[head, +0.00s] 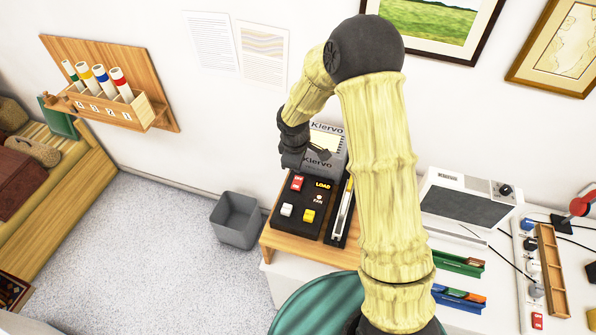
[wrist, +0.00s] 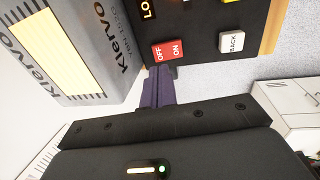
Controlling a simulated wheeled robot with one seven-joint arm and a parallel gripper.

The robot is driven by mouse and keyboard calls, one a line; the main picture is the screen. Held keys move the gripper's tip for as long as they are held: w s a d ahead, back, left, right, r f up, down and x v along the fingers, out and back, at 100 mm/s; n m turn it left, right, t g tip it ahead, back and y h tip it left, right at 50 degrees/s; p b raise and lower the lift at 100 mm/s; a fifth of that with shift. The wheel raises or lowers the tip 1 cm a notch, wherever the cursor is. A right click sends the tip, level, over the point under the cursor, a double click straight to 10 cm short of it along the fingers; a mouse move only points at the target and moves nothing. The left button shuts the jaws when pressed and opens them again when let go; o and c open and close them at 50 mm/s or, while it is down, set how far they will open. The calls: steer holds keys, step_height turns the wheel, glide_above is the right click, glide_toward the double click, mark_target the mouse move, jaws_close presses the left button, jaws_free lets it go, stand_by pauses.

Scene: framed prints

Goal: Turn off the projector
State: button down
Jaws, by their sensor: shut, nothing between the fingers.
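The projector is a grey box marked "Kiervo" (head: 322,158) with a black control panel (head: 318,222) in front, on a wooden stand. The box also fills the left of the wrist view (wrist: 85,45). A red OFF/ON rocker switch (head: 297,183) sits at the panel's far left; it shows large in the wrist view (wrist: 168,50). My gripper (wrist: 161,72) is shut and empty, its fingertips right beside the switch's edge; I cannot tell whether they touch it. In the head view, my gripper (head: 294,160) is just behind the switch and partly hidden by my wrist.
A white BACK button (wrist: 232,42) and a yellow button (head: 308,216) share the panel with a lit LOAD display (head: 323,185). A grey bin (head: 237,220) stands left of the stand. A white machine (head: 465,205) and trays (head: 457,263) are at right.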

mark_target(299, 180)
steer(key=f, duration=0.2)
steer(key=f+p, duration=0.1)
steer(key=w+f+p, duration=0.1)
steer(key=f, duration=0.1)
steer(key=shift+d+f, duration=0.15)
steer(key=shift+f, duration=0.3)
steer(key=shift+f, duration=0.3)
steer(key=shift+d+r, duration=0.1)
steer(key=shift+s+b, duration=0.15)
steer(key=shift+b, duration=0.15)
steer(key=shift+s+a+r, duration=0.1)
steer(key=shift+s+a, duration=0.3)
steer(key=shift+s, duration=0.2)
steer(key=shift+r, duration=0.1)
